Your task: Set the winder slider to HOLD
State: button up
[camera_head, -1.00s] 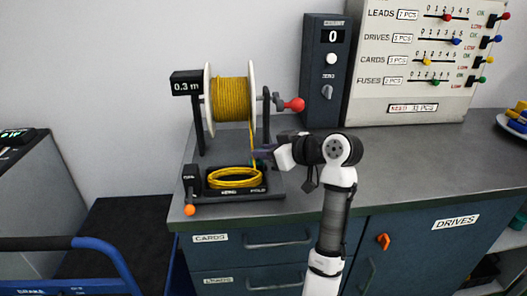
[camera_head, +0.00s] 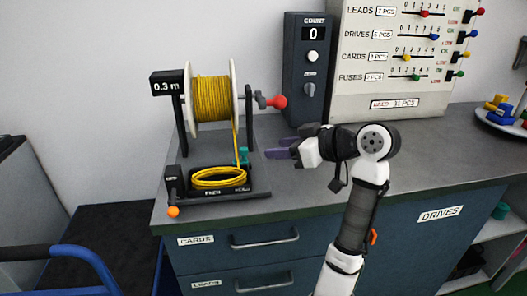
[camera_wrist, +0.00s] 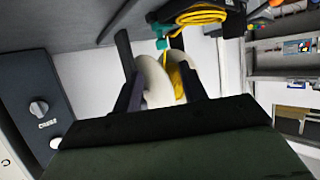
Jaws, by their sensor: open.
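The winder stands on the grey bench, its white-flanged spool (camera_head: 211,97) wound with yellow cord. A teal slider knob (camera_head: 243,156) shows at the right of its base, just behind the yellow coil (camera_head: 218,178). Small labels sit on the base's front edge; the right one appears to read HOLD, but the slider's exact setting cannot be told. My gripper (camera_head: 278,148) is open and empty, a short way right of the knob, fingers pointing left and apart from it. In the wrist view the teal knob (camera_wrist: 162,31) shows upside down beyond the fingers.
A red-knobbed crank (camera_head: 276,102) sticks out right of the spool, above my gripper. A dark counter box (camera_head: 304,70) and a slider panel (camera_head: 390,100) stand behind. An orange knob (camera_head: 173,211) hangs at the base's front left.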

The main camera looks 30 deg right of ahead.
jog(key=v, duration=0.4)
jog(key=shift+s+d, duration=0.1)
jog(key=shift+s, duration=0.05)
dwell(0.4)
